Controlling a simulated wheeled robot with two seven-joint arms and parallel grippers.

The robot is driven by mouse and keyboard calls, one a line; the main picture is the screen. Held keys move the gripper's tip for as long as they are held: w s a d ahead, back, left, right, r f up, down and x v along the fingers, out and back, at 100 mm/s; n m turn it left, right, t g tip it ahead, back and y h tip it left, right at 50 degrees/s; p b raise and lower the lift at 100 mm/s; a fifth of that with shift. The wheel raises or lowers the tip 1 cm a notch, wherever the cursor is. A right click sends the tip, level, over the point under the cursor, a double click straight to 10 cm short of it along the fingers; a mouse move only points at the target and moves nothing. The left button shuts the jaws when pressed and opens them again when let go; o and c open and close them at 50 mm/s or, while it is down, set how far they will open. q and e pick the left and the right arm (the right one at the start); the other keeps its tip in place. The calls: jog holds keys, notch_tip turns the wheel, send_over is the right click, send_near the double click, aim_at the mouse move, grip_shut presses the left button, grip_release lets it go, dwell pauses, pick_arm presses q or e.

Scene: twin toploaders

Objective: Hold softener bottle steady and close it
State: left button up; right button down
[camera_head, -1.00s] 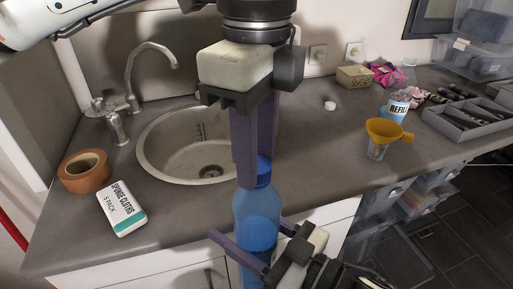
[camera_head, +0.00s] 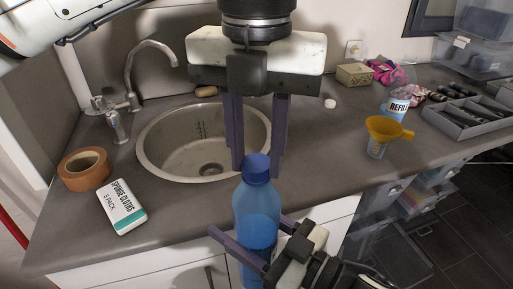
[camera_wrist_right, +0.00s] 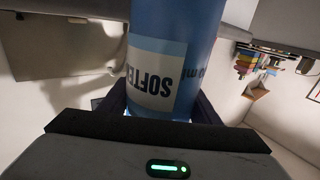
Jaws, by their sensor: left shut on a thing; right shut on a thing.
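The softener bottle (camera_head: 256,215) is blue and upright in front of the counter edge, with a blue cap (camera_head: 257,168) on its top. My left gripper (camera_head: 257,172) points down from above, with one finger on each side of the cap, and is shut on it. My right gripper (camera_head: 252,243) comes from the lower right and is shut around the bottle's body. In the right wrist view the bottle (camera_wrist_right: 178,40) stands between the fingers, its white softener label upside down. The bottle's base is out of the head view.
A sink (camera_head: 165,150) with a tap is behind the bottle. Brown tape (camera_head: 84,170) and a sponge cloths pack (camera_head: 122,207) lie at left. A yellow funnel (camera_head: 385,130) on a clear container, a refill bottle (camera_head: 397,104) and a grey tray (camera_head: 470,120) are at right.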

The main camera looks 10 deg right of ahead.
pick_arm(q)
jog(key=m, duration=0.4)
jog(key=shift+m, duration=0.3)
jog(key=m, duration=0.4)
jog(key=shift+m, duration=0.3)
jog(key=m, duration=0.4)
jog(key=shift+w, duration=0.1)
jog(key=m, duration=0.4)
jog(key=shift+m, duration=0.3)
jog(key=m, duration=0.8)
jog(key=shift+m, duration=0.4)
jog(key=m, duration=0.4)
jog(key=shift+f, duration=0.1)
jog(key=m, duration=0.4)
jog(key=o, duration=1.2)
